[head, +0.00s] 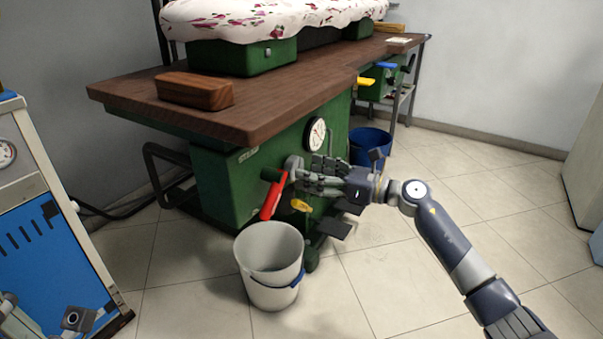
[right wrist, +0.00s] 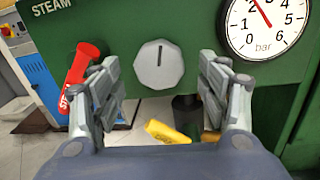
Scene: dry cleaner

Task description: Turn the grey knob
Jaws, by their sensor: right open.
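The grey knob (right wrist: 159,64) is an eight-sided dial with a dark mark pointing up, on the green front panel of the press table. In the head view the knob (head: 291,163) is partly covered by my right gripper (head: 305,179). In the right wrist view my right gripper (right wrist: 161,85) is open, with one finger on each side of the knob in the picture. I cannot tell whether the fingers touch it. Part of what looks like my left gripper (head: 75,318) shows at the bottom left corner; its fingers are not clear.
A red handle (right wrist: 82,65) lies left of the knob, a pressure gauge (right wrist: 265,24) right, and a yellow handle (right wrist: 165,131) below. A white bucket (head: 269,254) stands under the panel. The brown tabletop (head: 260,105) overhangs.

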